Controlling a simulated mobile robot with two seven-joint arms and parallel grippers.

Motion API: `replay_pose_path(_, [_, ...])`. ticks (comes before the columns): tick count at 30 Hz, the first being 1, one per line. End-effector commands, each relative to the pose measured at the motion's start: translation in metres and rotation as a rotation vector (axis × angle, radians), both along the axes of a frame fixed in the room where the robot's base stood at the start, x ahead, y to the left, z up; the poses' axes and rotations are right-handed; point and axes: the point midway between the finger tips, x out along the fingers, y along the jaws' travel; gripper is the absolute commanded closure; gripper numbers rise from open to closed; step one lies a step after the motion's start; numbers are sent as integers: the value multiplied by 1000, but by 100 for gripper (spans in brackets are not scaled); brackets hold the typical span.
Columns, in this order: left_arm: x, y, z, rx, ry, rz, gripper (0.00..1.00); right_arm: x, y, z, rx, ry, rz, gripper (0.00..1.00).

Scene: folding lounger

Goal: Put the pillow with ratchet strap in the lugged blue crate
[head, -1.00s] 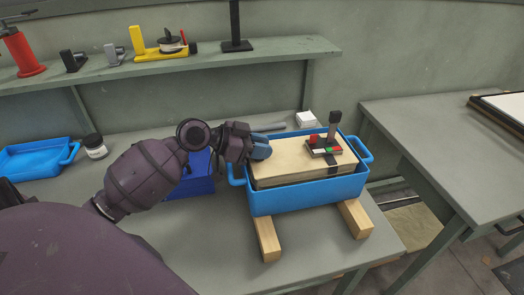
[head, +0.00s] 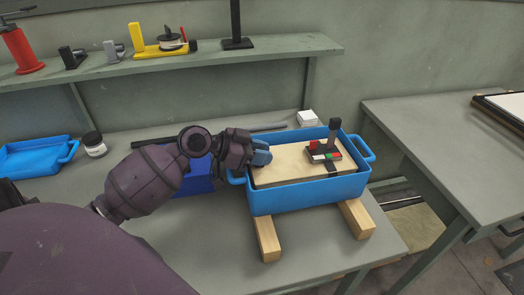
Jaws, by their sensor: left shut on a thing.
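The crate has a looped lug at each end and rests on two wooden blocks. My left gripper (head: 262,153) reaches over the crate's left end and is shut on the pillow's left edge; its blue fingertips partly hide that edge. Whether the pillow touches the crate's floor is hidden. My right gripper is out of view.
The wooden blocks (head: 267,240) jut toward the front of the bench. A darker blue bin (head: 197,178) stands behind my left arm. Another blue tray (head: 35,157) and a jar (head: 94,144) are at left. A white box (head: 307,118) sits behind the crate.

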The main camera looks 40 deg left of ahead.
Motion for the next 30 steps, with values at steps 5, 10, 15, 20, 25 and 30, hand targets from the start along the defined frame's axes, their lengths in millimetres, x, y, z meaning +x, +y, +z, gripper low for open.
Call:
replay_pose_path(5, [0,0,1,0,-1,0,53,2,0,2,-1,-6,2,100])
replay_pose_path(10, [0,0,1,0,-2,1,49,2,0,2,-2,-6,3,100])
replay_pose_path(15, [0,0,3,0,-3,0,49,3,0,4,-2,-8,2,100])
replay_pose_path(20, [-1,1,19,1,-6,0,49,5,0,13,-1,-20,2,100])
replay_pose_path(25, [-24,21,26,4,1,1,49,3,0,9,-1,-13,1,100])
replay_pose_path(30, [-48,42,39,3,0,1,49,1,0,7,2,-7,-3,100])
